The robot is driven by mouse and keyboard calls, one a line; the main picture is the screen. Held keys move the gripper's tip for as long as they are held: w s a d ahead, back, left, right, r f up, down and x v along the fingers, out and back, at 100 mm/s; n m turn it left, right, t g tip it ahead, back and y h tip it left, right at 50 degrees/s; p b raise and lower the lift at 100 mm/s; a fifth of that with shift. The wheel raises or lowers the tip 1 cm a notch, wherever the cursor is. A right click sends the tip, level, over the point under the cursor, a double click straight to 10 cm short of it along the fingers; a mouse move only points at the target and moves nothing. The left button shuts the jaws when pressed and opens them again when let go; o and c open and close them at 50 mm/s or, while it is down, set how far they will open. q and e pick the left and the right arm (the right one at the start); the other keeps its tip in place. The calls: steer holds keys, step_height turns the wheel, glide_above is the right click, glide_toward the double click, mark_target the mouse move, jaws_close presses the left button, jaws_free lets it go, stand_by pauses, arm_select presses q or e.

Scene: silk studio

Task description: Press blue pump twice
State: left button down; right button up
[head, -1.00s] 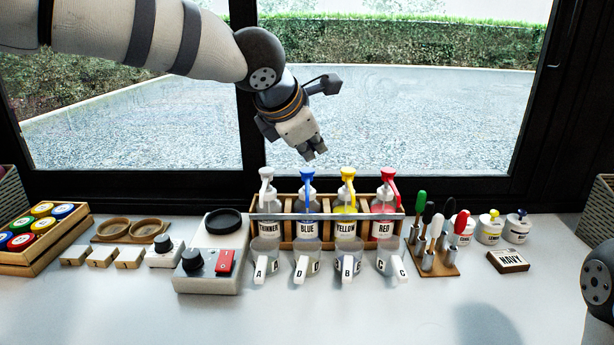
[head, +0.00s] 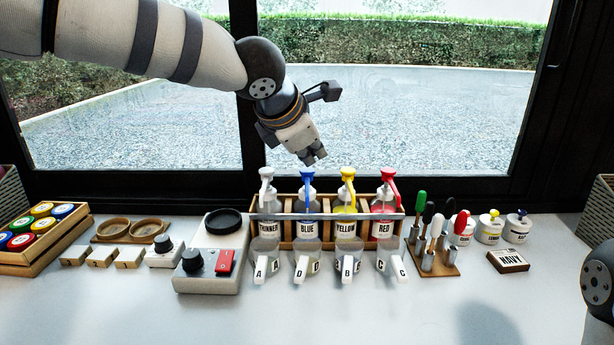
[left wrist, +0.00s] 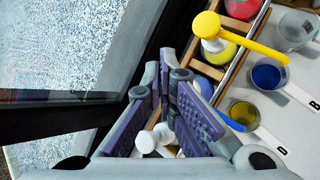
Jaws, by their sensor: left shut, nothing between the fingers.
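The blue pump (head: 307,174) tops the bottle labelled BLUE (head: 308,229), second from left in the wooden rack (head: 285,213). Its head looks raised. My left gripper (head: 316,159) is shut and empty, pointing down just above the blue pump's head with a small gap in the picture. My right gripper is out of view.
White thinner (head: 266,174), yellow (head: 347,174) and red (head: 388,174) pumps flank the blue one closely. Several cups stand before the rack, including cup D (head: 301,267). A dark window frame (head: 180,186) runs behind. The front of the table (head: 360,315) is clear.

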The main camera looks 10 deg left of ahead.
mark_target(311, 171)
arm_select(q)
steer(key=shift+f, duration=0.95)
stand_by(0.8)
steer(key=shift+r, duration=1.4)
step_height(311, 171, up, 6)
stand_by(1.5)
